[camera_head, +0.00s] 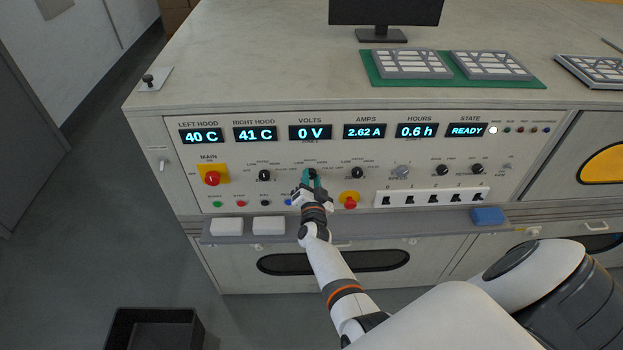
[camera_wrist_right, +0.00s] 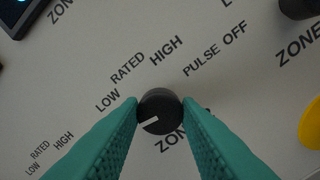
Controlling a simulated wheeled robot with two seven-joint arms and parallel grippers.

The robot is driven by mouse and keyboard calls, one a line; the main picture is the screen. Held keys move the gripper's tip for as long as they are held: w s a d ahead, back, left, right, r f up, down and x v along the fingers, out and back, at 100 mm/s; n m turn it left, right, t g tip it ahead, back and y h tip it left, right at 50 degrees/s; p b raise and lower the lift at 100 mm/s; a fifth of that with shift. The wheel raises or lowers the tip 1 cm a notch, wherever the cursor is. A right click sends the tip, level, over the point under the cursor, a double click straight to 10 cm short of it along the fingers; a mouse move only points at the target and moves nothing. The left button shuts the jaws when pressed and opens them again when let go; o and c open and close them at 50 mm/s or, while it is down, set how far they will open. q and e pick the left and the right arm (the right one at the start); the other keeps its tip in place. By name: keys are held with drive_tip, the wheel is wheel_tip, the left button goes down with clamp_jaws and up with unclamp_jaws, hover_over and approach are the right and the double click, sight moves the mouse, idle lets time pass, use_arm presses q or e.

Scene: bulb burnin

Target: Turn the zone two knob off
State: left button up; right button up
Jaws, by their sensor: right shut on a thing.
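The zone two knob (camera_wrist_right: 160,110) is the middle one of the three black zone knobs on the panel. In the right wrist view it is a round black knob with a white pointer line toward the lower left. The words LOW, RATED, HIGH and PULSE OFF are printed around it, with PULSE OFF at its upper right. My right gripper (camera_head: 313,178) is shut on it, with a teal finger (camera_wrist_right: 108,140) against each side. The knob's zone label is partly hidden below it. My left gripper is not in view.
Similar knobs stand to the left (camera_head: 264,175) and right (camera_head: 358,173). A red stop button on yellow (camera_head: 350,201) is close to the right of my gripper. The VOLTS display (camera_head: 310,132) reads 0 V; AMPS (camera_head: 364,131) reads 2.62 A. A narrow shelf (camera_head: 222,239) juts out below.

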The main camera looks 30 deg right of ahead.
drive_tip(key=shift+r, duration=0.1)
idle(0.3)
drive_tip(key=o, duration=1)
drive_tip(key=shift+w, duration=0.1)
